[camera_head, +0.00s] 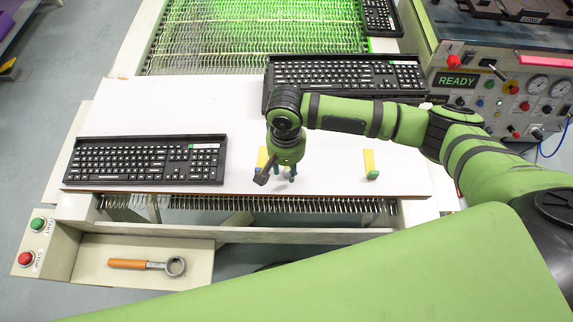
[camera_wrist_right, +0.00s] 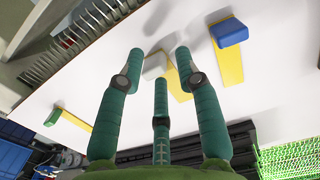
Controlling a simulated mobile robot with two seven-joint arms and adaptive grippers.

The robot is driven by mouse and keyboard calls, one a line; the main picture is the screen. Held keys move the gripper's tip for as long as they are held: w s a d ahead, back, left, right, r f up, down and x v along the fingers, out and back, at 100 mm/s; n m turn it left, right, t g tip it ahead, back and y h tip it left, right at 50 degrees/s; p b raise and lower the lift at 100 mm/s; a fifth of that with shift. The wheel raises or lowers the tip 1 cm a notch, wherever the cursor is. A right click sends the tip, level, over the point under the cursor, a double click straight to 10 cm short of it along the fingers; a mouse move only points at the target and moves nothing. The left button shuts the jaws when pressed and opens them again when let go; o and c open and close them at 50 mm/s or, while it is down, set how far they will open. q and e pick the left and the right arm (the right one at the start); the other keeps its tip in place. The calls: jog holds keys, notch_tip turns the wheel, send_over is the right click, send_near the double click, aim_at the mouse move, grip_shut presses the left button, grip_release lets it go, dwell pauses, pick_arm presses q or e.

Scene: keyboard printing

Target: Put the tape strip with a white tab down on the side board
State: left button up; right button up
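The tape strip with a white tab (camera_wrist_right: 155,65) is yellow and shows between my fingertips in the right wrist view. It appears to lie on the white board, partly covered by the fingers; contact is hard to tell. My right gripper (camera_head: 283,177) points down over the front part of the white board (camera_head: 330,180), its three fingers spread. It also shows in the right wrist view (camera_wrist_right: 160,65). In the head view the gripper hides the white tab. My left gripper is not in view. I cannot tell which surface is the side board.
A strip with a blue tab (camera_wrist_right: 229,32) lies close by. A strip with a green tab (camera_head: 373,174) lies on the other side. Keyboards lie at left (camera_head: 146,160) and behind the gripper (camera_head: 345,72).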

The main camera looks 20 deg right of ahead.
notch_tip(320, 180, up, 12)
jog(key=b, duration=0.1)
jog(key=shift+w, duration=0.4)
